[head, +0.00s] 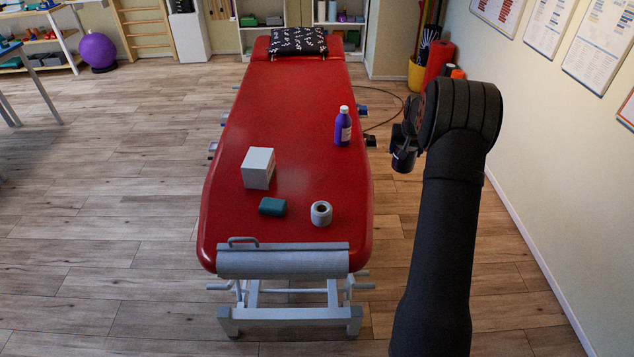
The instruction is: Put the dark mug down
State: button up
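My arm reaches up along the right of the head view, with its wrist to the right of the red treatment table (290,110). My gripper (408,136) is at the left side of the wrist and is small and partly hidden by it. A dark mug (404,160) shows at the gripper, off the table's right edge and apart from its top. It appears held in the air, roughly upright. The fingers' contact with it is hard to make out against the dark arm.
On the table are a purple bottle (343,127), a white box (258,168), a teal block (272,206) and a grey-white roll (321,213). A patterned black pillow (298,41) lies at the far end. The red surface between pillow and bottle is clear. A wall stands at right.

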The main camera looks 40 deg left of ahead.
jog(key=s+a+n, duration=0.3)
jog(key=s+a, duration=0.8)
jog(key=a, duration=0.3)
jog(key=shift+g+y, duration=0.3)
jog(key=shift+s+a+f, duration=0.8)
jog(key=shift+a+f, duration=1.1)
jog(key=shift+f, duration=0.05)
jog(key=shift+s+a+f, duration=0.8)
jog(key=shift+a+f, duration=1.05)
jog(key=shift+f, duration=0.1)
jog(key=shift+s+a+f, duration=0.8)
jog(key=shift+a+f, duration=1.1)
jog(key=shift+f, duration=0.05)
jog(key=shift+f, duration=0.15)
jog(key=o, duration=1.2)
jog(key=v, duration=1.2)
